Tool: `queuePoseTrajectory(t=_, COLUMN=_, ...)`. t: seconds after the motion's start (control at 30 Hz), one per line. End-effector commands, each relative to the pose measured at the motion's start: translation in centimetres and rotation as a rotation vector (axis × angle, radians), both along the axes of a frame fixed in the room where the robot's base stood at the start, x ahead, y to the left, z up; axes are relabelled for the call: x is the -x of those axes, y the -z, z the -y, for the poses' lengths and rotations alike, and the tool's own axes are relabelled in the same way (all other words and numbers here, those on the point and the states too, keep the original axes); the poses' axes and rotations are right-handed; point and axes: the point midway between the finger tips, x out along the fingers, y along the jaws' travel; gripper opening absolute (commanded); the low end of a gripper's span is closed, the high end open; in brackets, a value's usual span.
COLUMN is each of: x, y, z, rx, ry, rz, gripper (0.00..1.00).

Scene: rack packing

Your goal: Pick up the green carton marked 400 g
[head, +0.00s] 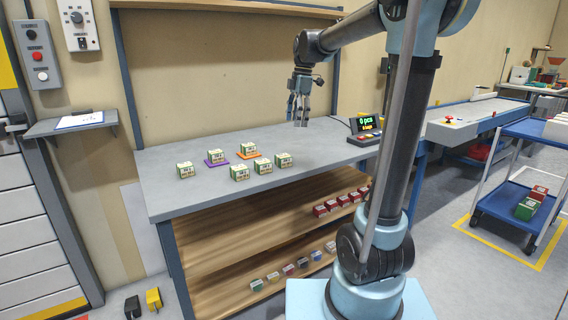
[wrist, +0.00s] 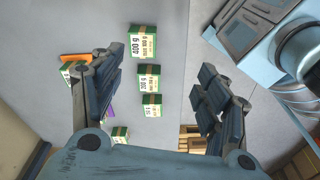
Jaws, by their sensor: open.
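The green carton marked 400 g (wrist: 143,40) stands at the top middle of the wrist view, its label readable. By its place in the row, it is the rightmost carton (head: 284,160) in the head view, where the mark is too small to read. My gripper (head: 299,110) is open and empty above the table, clear of the cartons. In the wrist view its fingers (wrist: 158,92) stand wide apart to either side of the row of cartons. The 400 g carton appears beyond the fingertips, not between them.
Similar cartons stand close by: one marked 200 g (wrist: 150,78), another below it (wrist: 152,106), and one at the left (head: 185,170). Others stand on a purple mat (head: 217,162) and an orange mat (head: 249,155). A counter display (head: 367,125) stands at the table's right. The grey tabletop (head: 330,148) is otherwise clear.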

Motion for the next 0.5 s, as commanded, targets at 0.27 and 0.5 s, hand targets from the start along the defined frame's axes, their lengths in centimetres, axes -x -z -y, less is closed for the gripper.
queuePoseTrajectory(t=0.27, x=-3.0, y=-0.6, z=-2.7, rx=-0.018, ry=-0.19, rz=-0.004, gripper=0.68)
queuePoseTrajectory(t=0.5, x=-2.9, y=2.2, z=-3.3, rx=-0.019, ry=-0.203, rz=-0.003, gripper=0.68)
